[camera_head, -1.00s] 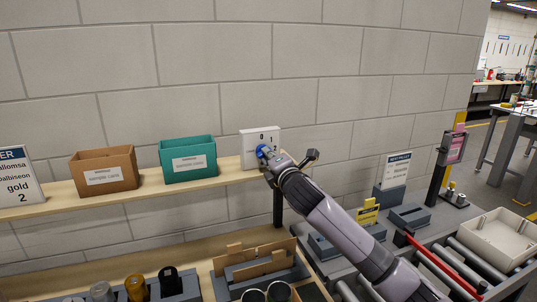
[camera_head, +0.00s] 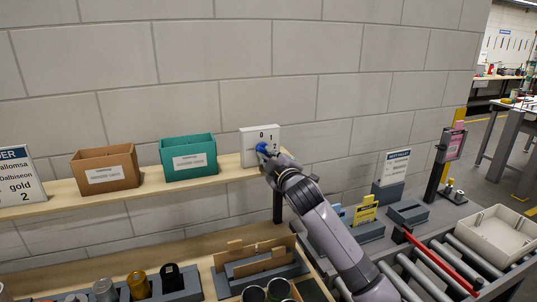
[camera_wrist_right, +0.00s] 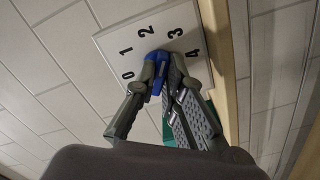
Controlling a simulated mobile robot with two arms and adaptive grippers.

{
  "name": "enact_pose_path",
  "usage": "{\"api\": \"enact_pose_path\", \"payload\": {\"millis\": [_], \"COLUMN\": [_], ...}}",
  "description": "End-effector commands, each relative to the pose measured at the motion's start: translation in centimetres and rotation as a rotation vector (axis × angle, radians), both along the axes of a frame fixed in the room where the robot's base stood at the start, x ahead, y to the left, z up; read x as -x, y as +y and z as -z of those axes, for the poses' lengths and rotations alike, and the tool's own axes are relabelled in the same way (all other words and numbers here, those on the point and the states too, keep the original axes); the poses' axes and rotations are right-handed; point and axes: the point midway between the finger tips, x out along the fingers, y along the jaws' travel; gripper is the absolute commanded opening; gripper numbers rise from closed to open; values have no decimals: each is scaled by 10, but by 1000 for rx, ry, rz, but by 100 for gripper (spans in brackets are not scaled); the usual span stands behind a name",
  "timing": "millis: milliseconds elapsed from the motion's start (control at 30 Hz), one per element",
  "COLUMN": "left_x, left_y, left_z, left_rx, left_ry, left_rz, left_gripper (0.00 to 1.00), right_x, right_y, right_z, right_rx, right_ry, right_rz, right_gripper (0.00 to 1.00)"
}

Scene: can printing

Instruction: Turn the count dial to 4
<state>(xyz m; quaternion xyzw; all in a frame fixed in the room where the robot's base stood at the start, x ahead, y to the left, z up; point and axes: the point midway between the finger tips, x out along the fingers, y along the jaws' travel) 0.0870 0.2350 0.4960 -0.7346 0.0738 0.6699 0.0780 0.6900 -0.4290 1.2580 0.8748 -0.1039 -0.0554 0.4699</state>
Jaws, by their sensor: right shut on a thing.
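The count dial is a blue knob (camera_head: 262,148) on a white panel (camera_head: 248,138) at the right end of the wooden shelf. In the right wrist view the panel (camera_wrist_right: 112,42) carries the numbers 0, 1, 2, 3 and 4 in an arc around the blue knob (camera_wrist_right: 158,68). My right gripper (camera_wrist_right: 162,76) is shut on the knob, with a finger on each side of it. The fingers hide part of the knob, so I cannot tell which number it points to. In the head view my right gripper (camera_head: 268,157) covers the lower numbers. My left gripper is out of view.
A teal box (camera_head: 188,155) and a brown box (camera_head: 106,168) stand left of the panel on the shelf (camera_head: 225,168). A yellow card (camera_head: 366,210) and a roller conveyor (camera_head: 420,275) lie to the right. Cans stand on the lower bench.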

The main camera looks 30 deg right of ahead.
Motion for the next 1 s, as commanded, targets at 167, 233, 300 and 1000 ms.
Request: {"api": "enact_pose_path", "payload": {"millis": [167,233,300,1000], "left_x": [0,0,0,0], "left_y": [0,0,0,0], "left_z": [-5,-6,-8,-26], "left_rx": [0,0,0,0], "left_ry": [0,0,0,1], "left_rz": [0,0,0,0], "left_gripper": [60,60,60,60], "right_x": [0,0,-1,-1], "right_y": [1,2,2,4], "right_z": [3,3,3,5], "right_rx": [-168,-233,-298,-859], "right_ry": [-34,-50,-66,-198], "right_rz": [0,0,0,1], "right_gripper": [0,0,0,0]}}
